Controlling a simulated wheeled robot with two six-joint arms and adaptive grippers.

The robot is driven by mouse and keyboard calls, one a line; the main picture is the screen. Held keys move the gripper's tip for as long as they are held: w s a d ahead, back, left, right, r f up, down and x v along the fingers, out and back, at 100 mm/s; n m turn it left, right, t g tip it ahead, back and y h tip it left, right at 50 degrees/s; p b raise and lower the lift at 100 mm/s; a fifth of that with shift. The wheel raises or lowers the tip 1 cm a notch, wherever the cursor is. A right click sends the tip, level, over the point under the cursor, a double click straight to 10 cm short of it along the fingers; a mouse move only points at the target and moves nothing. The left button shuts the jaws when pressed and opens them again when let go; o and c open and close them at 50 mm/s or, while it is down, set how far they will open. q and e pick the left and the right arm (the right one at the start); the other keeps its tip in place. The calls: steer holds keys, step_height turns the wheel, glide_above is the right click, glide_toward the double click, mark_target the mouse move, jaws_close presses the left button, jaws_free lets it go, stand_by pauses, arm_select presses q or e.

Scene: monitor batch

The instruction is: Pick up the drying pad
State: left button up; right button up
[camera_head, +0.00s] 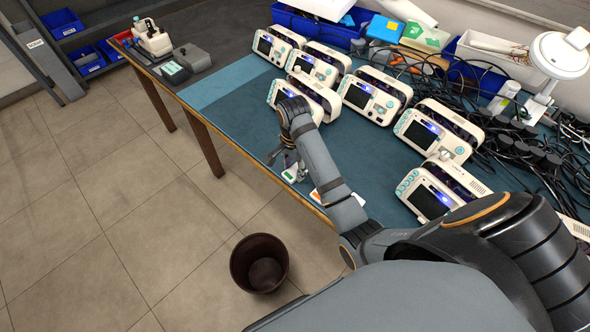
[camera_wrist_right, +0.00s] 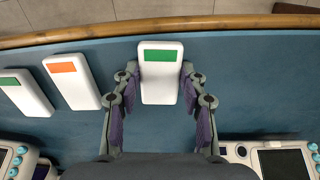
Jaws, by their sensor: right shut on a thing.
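A white flat pad with a green band at one end (camera_wrist_right: 160,85) is between the fingers of my right gripper (camera_wrist_right: 160,82) in the right wrist view. The fingers are shut on its two long sides. In the head view my right gripper (camera_head: 290,163) is low over the front edge of the blue-topped table, and the arm partly hides the pad. Beside it in the wrist view lie a white pad with an orange band (camera_wrist_right: 75,84) and another white pad with a green band (camera_wrist_right: 27,94). My left gripper is not in view.
Several white monitors (camera_head: 370,97) stand on the table (camera_head: 235,90) behind the gripper. Black cables (camera_head: 490,150) crowd the right side. A dark bin (camera_head: 259,262) stands on the floor before the table. Blue bins (camera_head: 325,28) line the back.

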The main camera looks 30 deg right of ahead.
mark_target(294, 171)
steer(key=shift+r+p, duration=0.6)
steer(key=shift+r, duration=0.05)
step_height(294, 171, up, 3)
steer(key=p, duration=0.3)
steer(key=s+a+r+p, duration=0.3)
steer(key=s+r+p, duration=0.5)
steer(key=s, duration=0.5)
steer(key=shift+s+r+p, duration=0.35)
steer(key=shift+p, duration=0.85)
